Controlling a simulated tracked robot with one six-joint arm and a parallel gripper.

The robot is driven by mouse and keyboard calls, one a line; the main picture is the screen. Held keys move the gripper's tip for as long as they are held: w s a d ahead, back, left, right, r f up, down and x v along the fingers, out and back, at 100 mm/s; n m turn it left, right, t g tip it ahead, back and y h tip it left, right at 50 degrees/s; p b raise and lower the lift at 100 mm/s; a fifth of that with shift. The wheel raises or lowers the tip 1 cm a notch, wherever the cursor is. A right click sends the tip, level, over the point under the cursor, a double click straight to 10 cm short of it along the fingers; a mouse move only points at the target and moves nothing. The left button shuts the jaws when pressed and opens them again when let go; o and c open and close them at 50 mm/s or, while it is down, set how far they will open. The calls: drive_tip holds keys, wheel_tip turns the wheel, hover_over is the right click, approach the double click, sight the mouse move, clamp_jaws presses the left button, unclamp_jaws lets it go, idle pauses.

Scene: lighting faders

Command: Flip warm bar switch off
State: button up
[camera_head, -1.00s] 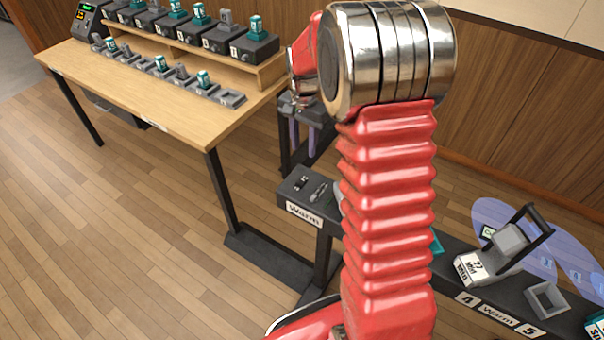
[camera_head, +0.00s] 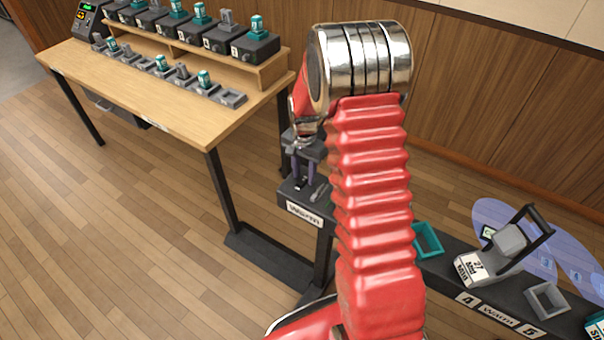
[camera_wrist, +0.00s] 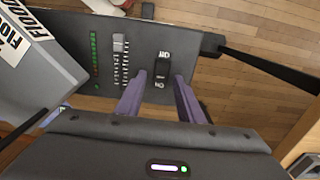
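The dark Warm bar (camera_head: 472,290) runs from the middle to the lower right in the head view, with a "Warm" label (camera_head: 305,214) at its left end. In the wrist view its black switch (camera_wrist: 162,70) sits on the dark panel (camera_wrist: 140,62), between white upside-down markings. The lower marking looks like "ON". Which way the switch is tipped is unclear. My gripper (camera_wrist: 160,77) is open and empty, its two purple fingers spread either side of the switch's line with the tips close to it. In the head view my gripper (camera_head: 304,182) points down over the bar's left end.
A fader (camera_wrist: 119,45) and a column of green lights (camera_wrist: 95,62) are left of the switch. A grey lamp unit (camera_head: 490,255) and a teal socket (camera_head: 428,240) are farther along the bar. A wooden table (camera_head: 170,105) with several units stands at left.

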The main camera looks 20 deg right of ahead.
clamp_jaws()
idle(0.4)
drive_tip(key=shift+s, duration=0.1)
drive_tip(key=shift+s+a+t+h, duration=0.15)
drive_tip(key=shift+t+h, duration=0.1)
drive_tip(key=shift+h, duration=0.25)
drive_tip(key=shift+s+d+t+h, duration=0.1)
drive_tip(key=shift+t+h, duration=0.15)
drive_tip(key=shift+h, duration=0.25)
drive_tip(key=shift+a+t+h, duration=0.15)
drive_tip(key=shift+t+h, duration=0.15)
drive_tip(key=shift+c, duration=1.2)
unclamp_jaws()
drive_tip(key=shift+o, duration=1.2)
drive_tip(key=shift+a, duration=0.1)
